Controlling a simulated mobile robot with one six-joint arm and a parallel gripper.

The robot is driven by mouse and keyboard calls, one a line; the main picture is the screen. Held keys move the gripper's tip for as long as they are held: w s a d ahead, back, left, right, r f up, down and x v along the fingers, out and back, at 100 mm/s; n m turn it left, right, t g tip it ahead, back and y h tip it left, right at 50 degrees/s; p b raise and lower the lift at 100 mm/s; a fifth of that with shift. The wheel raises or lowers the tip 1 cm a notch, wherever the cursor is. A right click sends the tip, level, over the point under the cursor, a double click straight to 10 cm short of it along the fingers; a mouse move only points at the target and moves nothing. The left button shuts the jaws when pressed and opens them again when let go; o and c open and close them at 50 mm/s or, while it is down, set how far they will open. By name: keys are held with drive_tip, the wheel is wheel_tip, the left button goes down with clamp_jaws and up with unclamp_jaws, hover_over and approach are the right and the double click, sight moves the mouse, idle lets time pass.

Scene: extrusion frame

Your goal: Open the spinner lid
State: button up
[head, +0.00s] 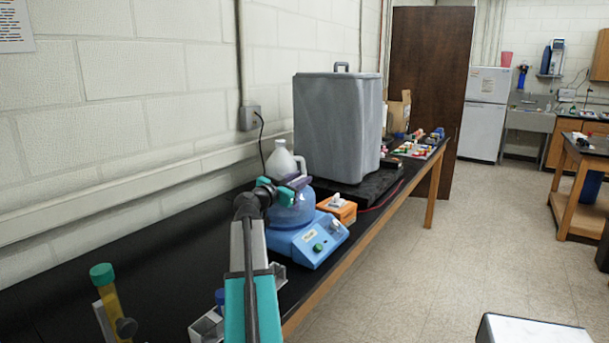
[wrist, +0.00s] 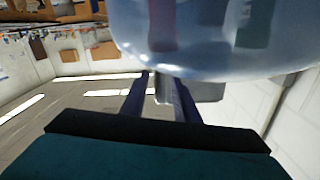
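The spinner (head: 308,243) is a blue benchtop device with knobs on its sloped front. It stands on the black bench in the head view. Its translucent bluish domed lid (head: 292,212) sits over the base and looks closed. The lid fills the top of the wrist view (wrist: 220,45), with blurred shapes showing through it. My gripper (head: 298,183) is at the top of the dome. In the wrist view its two dark purple fingers (wrist: 161,98) stand apart beside the dome's edge. A small pale metallic piece shows between them; I cannot tell whether they touch it.
A large grey bin-like container (head: 337,125) stands behind the spinner. A white jug (head: 281,160) is behind the lid, and an orange box (head: 337,209) is at its right. A green-capped tube (head: 105,290) stands at front left. The bench's left side is mostly clear.

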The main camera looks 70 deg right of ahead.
sight(305, 176)
drive_tip(key=shift+p+x, duration=0.35)
drive_tip(key=shift+x, duration=1.4)
clamp_jaws()
